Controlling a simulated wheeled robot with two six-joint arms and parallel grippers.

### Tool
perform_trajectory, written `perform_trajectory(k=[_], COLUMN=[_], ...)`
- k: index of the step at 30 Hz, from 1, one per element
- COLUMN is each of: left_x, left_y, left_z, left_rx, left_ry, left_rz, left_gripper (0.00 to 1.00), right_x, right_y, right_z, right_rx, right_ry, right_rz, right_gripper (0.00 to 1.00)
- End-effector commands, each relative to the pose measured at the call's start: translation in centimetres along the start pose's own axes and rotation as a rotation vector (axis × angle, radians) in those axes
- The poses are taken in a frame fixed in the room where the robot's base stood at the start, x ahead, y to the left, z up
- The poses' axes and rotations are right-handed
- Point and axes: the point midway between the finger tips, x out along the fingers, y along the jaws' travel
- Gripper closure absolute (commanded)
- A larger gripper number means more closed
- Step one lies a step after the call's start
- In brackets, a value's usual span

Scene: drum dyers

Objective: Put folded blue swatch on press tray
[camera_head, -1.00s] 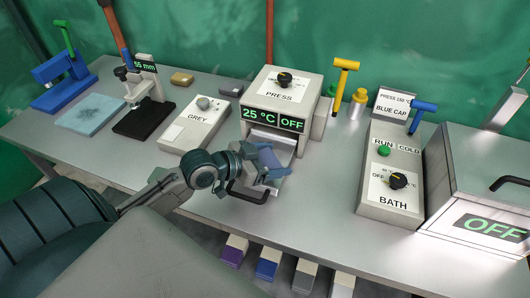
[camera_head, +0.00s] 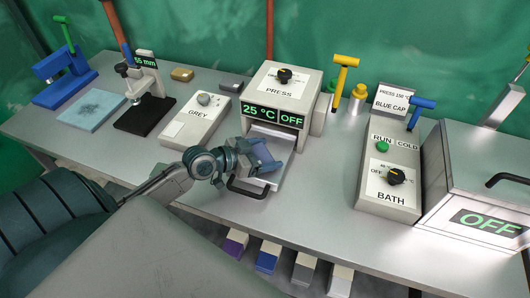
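The folded blue swatch (camera_head: 267,162) is a small blue piece at the tip of my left gripper (camera_head: 262,158), over the press tray. The gripper appears shut on it, though the wrist hides part of the grip. The press tray (camera_head: 276,181) is a pale metal plate drawn out of the front of the press (camera_head: 283,100), with a dark handle (camera_head: 247,191) at its near edge. I cannot tell whether the swatch touches the tray. The press display reads 25 °C OFF. My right gripper is out of view.
The grey unit (camera_head: 196,121) and a black-based gauge (camera_head: 145,115) stand left of the press. The bath control box (camera_head: 389,185) and a large lidded box (camera_head: 470,185) are to the right.

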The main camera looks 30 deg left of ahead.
Motion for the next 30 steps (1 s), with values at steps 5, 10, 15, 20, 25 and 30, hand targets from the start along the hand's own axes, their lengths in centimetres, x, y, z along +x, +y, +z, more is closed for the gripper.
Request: perform_trajectory(k=[5,10,15,20,25,30], left_x=[0.0,0.0,-0.6,-2.3,-4.7,-7.0], left_y=[0.0,0.0,0.0,-0.1,-0.1,0.0], left_z=[0.0,-0.1,-0.1,0.0,-0.2,-0.6], left_rx=[0.0,0.0,0.003,0.006,0.005,0.004], left_ry=[0.0,0.0,-0.003,-0.006,-0.009,-0.007], left_rz=[0.0,0.0,-0.001,-0.001,-0.002,0.001], left_gripper=[0.0,0.0,0.0,0.0,0.0,0.0], right_x=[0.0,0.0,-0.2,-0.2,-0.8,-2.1], right_y=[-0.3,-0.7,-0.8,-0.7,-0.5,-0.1], right_z=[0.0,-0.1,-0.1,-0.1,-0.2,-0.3], right_rx=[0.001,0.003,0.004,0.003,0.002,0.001], right_ry=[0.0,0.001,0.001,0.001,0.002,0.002], right_rz=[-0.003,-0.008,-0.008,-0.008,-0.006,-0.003], right_gripper=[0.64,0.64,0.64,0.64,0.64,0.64])
